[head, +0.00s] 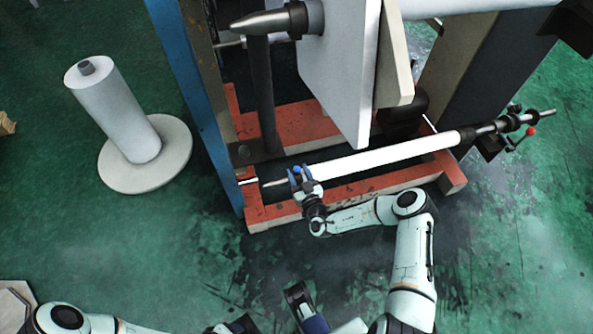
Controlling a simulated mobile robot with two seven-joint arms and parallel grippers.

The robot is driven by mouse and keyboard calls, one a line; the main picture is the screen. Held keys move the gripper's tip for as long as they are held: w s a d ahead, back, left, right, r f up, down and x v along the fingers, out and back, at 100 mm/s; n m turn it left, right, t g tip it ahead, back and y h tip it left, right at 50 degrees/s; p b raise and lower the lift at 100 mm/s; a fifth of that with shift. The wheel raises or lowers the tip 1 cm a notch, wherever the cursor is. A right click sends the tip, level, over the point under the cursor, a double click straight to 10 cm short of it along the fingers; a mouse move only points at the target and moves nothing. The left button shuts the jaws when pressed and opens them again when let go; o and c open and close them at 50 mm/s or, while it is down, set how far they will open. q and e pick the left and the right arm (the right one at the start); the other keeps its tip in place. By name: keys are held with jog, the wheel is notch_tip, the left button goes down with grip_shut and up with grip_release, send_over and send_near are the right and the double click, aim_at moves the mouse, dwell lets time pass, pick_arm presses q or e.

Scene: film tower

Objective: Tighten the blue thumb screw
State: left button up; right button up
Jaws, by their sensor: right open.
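A small bright blue part, which looks like the blue thumb screw (297,169), shows at the left end of the long white roller (375,160). My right gripper (303,178) is open right at this blue part. Its fingers partly hide the screw, and I cannot tell whether they touch it. My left arm comes in at the bottom left. Dark finger-like parts at the bottom centre may be my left gripper (272,310), cut off by the frame edge, and its opening is unclear.
The red base frame (300,122) and blue post (190,85) surround the roller's left end. A pale panel (340,65) hangs above it. A white roll on a round base (130,120) stands left. Green floor in front is mostly clear.

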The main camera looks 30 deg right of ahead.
pick_arm(q)
jog(key=shift+w+a+f, duration=0.15)
jog(key=shift+w+f, duration=0.1)
jog(key=shift+w, duration=0.05)
pick_arm(e)
jog(key=shift+w+d, duration=0.15)
jog(key=shift+w, duration=0.7)
